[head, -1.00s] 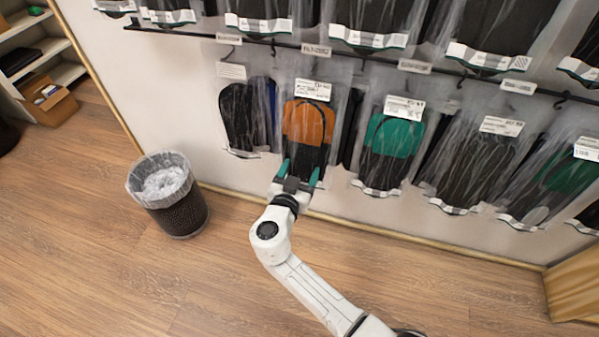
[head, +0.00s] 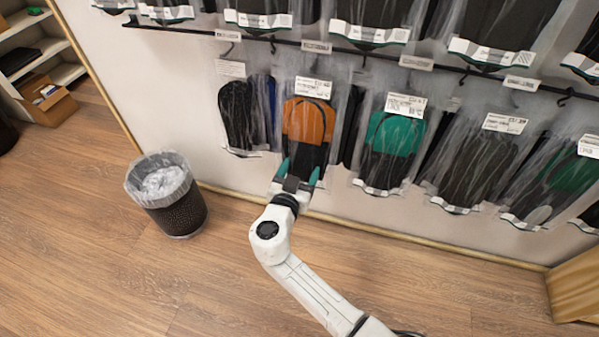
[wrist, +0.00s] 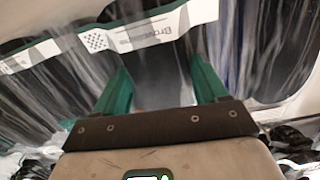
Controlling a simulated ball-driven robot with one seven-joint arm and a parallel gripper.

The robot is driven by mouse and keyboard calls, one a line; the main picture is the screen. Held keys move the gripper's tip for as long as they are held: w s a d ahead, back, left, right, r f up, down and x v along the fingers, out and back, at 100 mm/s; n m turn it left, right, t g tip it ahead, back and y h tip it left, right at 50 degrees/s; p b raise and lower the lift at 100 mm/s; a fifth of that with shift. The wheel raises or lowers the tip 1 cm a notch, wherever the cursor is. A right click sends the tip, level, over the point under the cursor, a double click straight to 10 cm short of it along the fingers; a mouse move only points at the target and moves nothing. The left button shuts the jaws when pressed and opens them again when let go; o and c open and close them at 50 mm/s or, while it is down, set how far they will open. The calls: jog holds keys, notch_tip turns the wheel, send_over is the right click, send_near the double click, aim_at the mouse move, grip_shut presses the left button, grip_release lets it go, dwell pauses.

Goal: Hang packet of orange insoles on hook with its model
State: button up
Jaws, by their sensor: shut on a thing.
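The packet of orange insoles (head: 308,122) is a clear bag with orange and black insoles and a white label at its top. It is upright against the wall display, just below the rail (head: 292,43). My gripper (head: 299,172) is shut on its lower end, with a green finger at each side. The wrist view shows the green fingers (wrist: 165,92) against clear film and dark insoles. A hook (head: 273,47) is on the rail above and a little left of the packet. I cannot tell whether the packet's top is on a hook.
Black-and-blue insoles (head: 237,115) hang to the left, and a packet of green insoles (head: 393,135) hangs close on the right. More packets fill the row above. A waste bin (head: 180,215) stands on the floor at left. The floor in front is clear.

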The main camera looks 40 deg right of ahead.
jog(key=o, duration=1.1)
jog(key=shift+o, duration=0.2)
jog(key=p+v, duration=0.2)
jog(key=v, duration=0.8)
jog(key=shift+s+a, duration=0.25)
jog(key=shift+a, duration=0.1)
